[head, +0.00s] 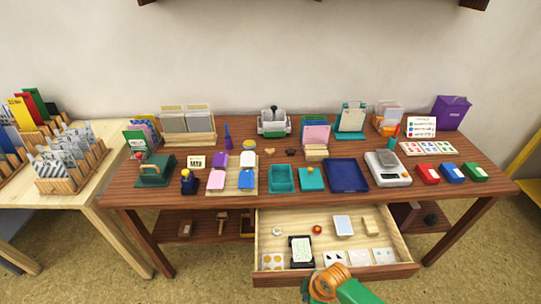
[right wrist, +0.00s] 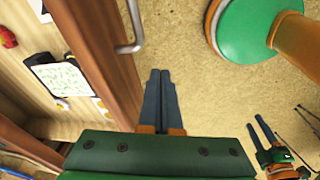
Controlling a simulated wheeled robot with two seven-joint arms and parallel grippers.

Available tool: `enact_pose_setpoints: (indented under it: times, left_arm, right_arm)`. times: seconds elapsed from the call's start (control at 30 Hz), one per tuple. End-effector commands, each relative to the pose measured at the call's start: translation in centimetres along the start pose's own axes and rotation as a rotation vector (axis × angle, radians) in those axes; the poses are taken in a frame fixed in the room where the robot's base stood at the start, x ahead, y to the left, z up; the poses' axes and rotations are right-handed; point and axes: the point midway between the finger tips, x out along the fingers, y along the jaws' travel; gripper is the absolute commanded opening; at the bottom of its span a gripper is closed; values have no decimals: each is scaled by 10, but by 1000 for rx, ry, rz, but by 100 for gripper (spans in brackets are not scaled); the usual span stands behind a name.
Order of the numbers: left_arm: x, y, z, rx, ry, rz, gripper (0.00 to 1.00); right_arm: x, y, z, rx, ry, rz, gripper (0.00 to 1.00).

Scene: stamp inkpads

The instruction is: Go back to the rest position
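In the head view, part of my right arm and gripper (head: 322,284) shows at the bottom edge, just in front of the open drawer; its fingers are hard to make out there. In the right wrist view, the two dark fingers of my right gripper (right wrist: 160,72) lie side by side, shut, with nothing between them. They point over the bare floor beside the drawer front. The left arm is not in the head view.
The wooden drawer (head: 405,244) is pulled out under the table (head: 130,190), holding a black-framed patterned pad (head: 301,252), cards and small blocks. The drawer handle (right wrist: 130,47) is close to my right fingers. Inkpads, trays and a scale (head: 388,168) crowd the tabletop. The floor (head: 470,265) in front is clear.

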Motion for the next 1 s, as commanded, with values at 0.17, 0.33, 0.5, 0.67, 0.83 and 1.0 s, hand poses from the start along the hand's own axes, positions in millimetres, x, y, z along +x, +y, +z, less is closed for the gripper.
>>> enact_pose_setpoints:
  times: [0.17, 0.33, 0.5, 0.67, 0.83, 1.0]
  left_arm:
    - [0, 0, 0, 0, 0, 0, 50]
    - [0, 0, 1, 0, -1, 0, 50]
    - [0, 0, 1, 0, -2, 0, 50]
    - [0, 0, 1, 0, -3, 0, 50]
    - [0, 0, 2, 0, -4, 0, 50]
    - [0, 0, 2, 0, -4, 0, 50]
  right_arm:
    - [50, -51, 49, 432, -15, 38, 0]
    - [82, -139, 107, 810, -74, 58, 0]
    - [87, -234, 147, 1083, -140, 58, 0]
    - [84, -260, 156, 1155, -154, 60, 0]
    - [85, -260, 156, 1155, -153, 61, 0]
    - [85, -259, 156, 1153, -153, 61, 0]
